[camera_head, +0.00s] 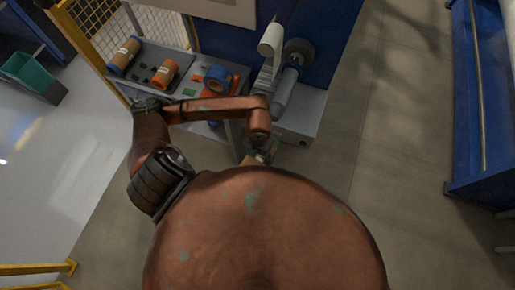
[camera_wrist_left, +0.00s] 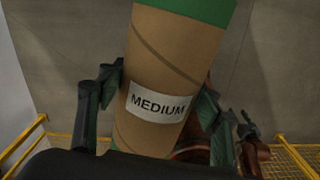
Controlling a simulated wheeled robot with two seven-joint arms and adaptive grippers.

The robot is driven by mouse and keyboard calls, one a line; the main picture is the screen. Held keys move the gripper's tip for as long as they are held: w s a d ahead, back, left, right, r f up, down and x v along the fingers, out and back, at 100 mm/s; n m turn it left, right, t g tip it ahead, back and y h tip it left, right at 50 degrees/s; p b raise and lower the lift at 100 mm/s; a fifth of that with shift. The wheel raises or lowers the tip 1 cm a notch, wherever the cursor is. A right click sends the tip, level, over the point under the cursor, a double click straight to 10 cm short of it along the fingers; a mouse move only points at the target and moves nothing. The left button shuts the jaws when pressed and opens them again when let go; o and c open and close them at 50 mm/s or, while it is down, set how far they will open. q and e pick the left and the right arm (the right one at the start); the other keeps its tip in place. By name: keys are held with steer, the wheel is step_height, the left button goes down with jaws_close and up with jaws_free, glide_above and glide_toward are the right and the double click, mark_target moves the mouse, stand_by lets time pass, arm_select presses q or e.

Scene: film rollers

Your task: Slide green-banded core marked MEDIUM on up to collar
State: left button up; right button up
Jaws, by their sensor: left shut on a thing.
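My left gripper (camera_head: 262,152) is shut on a tan cardboard core, its fingers on both sides of it in the left wrist view (camera_wrist_left: 160,82). The core (camera_wrist_left: 150,60) carries a white label reading MEDIUM and a green band at its upper end; some green also shows low down. In the head view only a small part of the core (camera_head: 249,160) shows past my arm. A grey roller (camera_head: 283,96) sticks out from the blue machine, with a dark round collar-like disc (camera_head: 298,52) at its far end. The core is apart from the roller, nearer to me. My right gripper is not in view.
A grey cart (camera_head: 183,52) at the left holds a blue-banded core (camera_head: 125,54), an orange-banded core (camera_head: 165,75), a blue ring (camera_head: 217,79) and small items. A pale ledge (camera_head: 302,120) lies below the roller. The floor (camera_head: 385,120) at right is clear.

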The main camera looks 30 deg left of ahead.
arm_select(q)
steer(key=shift+s+r+n, duration=0.1)
steer(key=shift+r+n, duration=0.2)
steer(key=shift+n, duration=0.7)
steer(key=shift+w+a, duration=0.2)
steer(key=shift+w, duration=0.35)
steer(key=shift+w+a+b, duration=0.1)
steer(key=shift+w+a, duration=0.15)
steer(key=shift+w, duration=0.8)
steer(key=shift+w+a+b, duration=0.1)
steer(key=shift+w+a, duration=0.15)
steer(key=shift+w, duration=0.8)
steer(key=shift+w+a+b, duration=0.1)
steer(key=shift+w+a, duration=0.15)
steer(key=shift+w, duration=0.8)
steer(key=shift+b, duration=0.35)
steer(key=shift+w+a+b, duration=0.2)
steer(key=shift+w+b, duration=0.25)
steer(key=shift+w, duration=0.4)
steer(key=shift+w+a+b, duration=0.2)
steer(key=shift+w+b, duration=0.2)
steer(key=shift+w, duration=0.45)
steer(key=shift+w, duration=0.1)
steer(key=shift+w+a+b, duration=0.2)
steer(key=shift+w+b, duration=0.25)
steer(key=shift+w, duration=0.35)
steer(key=shift+w+a+b, duration=0.2)
steer(key=shift+w+b, duration=0.25)
steer(key=shift+w, duration=0.35)
